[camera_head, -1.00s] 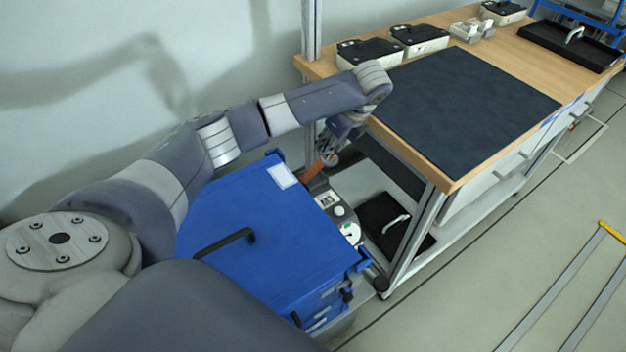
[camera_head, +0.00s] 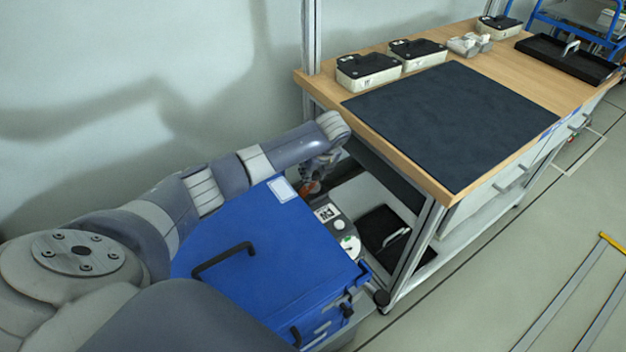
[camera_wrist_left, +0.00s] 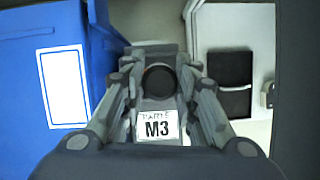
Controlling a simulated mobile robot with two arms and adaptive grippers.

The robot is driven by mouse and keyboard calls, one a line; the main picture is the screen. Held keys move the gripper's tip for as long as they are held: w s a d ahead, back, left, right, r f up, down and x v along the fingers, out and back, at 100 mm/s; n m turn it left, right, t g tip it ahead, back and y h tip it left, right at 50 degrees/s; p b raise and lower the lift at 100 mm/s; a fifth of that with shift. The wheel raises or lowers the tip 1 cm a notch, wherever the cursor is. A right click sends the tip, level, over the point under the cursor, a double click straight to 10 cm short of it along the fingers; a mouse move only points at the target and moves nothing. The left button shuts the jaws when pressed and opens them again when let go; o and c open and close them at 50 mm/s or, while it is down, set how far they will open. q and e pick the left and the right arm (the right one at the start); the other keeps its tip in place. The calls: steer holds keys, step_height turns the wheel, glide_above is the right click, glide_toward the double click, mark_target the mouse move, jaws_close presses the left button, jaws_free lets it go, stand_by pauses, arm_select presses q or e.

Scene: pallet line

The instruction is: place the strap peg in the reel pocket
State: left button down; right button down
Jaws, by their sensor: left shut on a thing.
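My left gripper (camera_head: 316,180) is low between the blue cabinet and the workbench. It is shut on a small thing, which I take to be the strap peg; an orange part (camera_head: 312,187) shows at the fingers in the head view. In the left wrist view, a dark round end with a reddish edge (camera_wrist_left: 159,80) sits between the fingers (camera_wrist_left: 160,86). I cannot make out the reel pocket. My right gripper is out of view.
The blue cabinet (camera_head: 265,250) with a black handle stands close beside the gripper. The workbench (camera_head: 447,188) with a dark mat (camera_head: 455,120) rises on the other side. A black tray (camera_head: 382,228) lies on its lower shelf.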

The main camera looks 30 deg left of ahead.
arm_select(q)
step_height(320, 180, down, 3)
steer(key=shift+r, duration=0.2)
steer(key=c, duration=1.2)
jaws_free()
steer(key=shift+f, duration=0.1)
steer(key=shift+c, duration=0.2)
steer(key=p+v, duration=0.1)
steer(key=v, duration=1.1)
